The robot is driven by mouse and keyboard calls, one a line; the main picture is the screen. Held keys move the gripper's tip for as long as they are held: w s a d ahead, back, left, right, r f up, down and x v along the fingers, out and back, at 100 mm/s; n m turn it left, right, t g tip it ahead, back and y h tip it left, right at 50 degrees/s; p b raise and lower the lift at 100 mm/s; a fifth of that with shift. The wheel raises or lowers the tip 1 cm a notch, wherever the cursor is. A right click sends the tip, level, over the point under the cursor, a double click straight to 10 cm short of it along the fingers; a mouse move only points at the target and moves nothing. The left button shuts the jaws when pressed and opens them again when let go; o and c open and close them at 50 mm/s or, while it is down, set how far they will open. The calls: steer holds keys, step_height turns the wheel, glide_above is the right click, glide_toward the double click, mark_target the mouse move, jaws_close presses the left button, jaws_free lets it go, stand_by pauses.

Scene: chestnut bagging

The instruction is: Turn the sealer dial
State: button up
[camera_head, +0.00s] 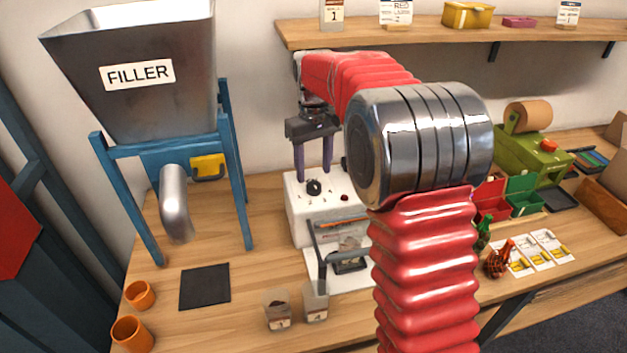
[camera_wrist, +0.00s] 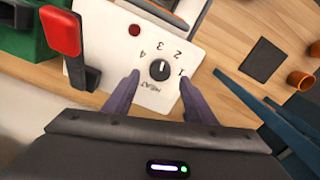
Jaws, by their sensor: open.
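The sealer (camera_head: 299,222) is a white box on the bench, with a black round dial (camera_head: 314,187) on its top. In the wrist view the dial (camera_wrist: 160,70) carries a light line, with numbers 1 to 4 around it and the word HEAT. The line lies roughly along the direction of the 3; its exact setting is hard to tell. My gripper (camera_head: 313,172) points down above the dial, with its two purple fingers apart. In the wrist view my gripper (camera_wrist: 160,75) has one fingertip on each side of the dial, with gaps; contact is not visible.
The blue-framed filler (camera_head: 160,80) stands left. Two bagged cups (camera_head: 278,309) stand in front of the sealer. A black mat (camera_head: 205,286) and orange cups (camera_head: 132,334) lie front left.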

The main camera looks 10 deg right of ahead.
mark_target(314, 185)
steer(key=shift+f, duration=2.25)
steer(key=shift+c, duration=0.6)
steer(key=c, duration=0.9)
